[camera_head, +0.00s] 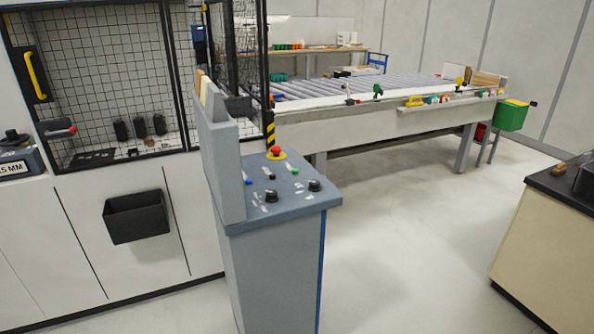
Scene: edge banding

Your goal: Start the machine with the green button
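The green button (295,171) is a small round button on the sloped top of a grey control pedestal (272,275). It sits at the right of a short row, with a dark button (271,177) and a blue button (248,181) to its left. A red mushroom button (276,151) on a yellow base is behind the row. Two black knobs (314,185) are in front of it. An upright grey panel (222,150) stands along the pedestal's left side. The machine (100,215), with white panels and a black mesh guard, is behind and left. My gripper is not in view.
A roller table (360,118) with tools along its front edge runs behind the pedestal to the right. A dark-topped cabinet (545,240) stands at the right edge. The floor (410,260) between pedestal and cabinet is clear. A black bin (136,217) hangs on the machine's front.

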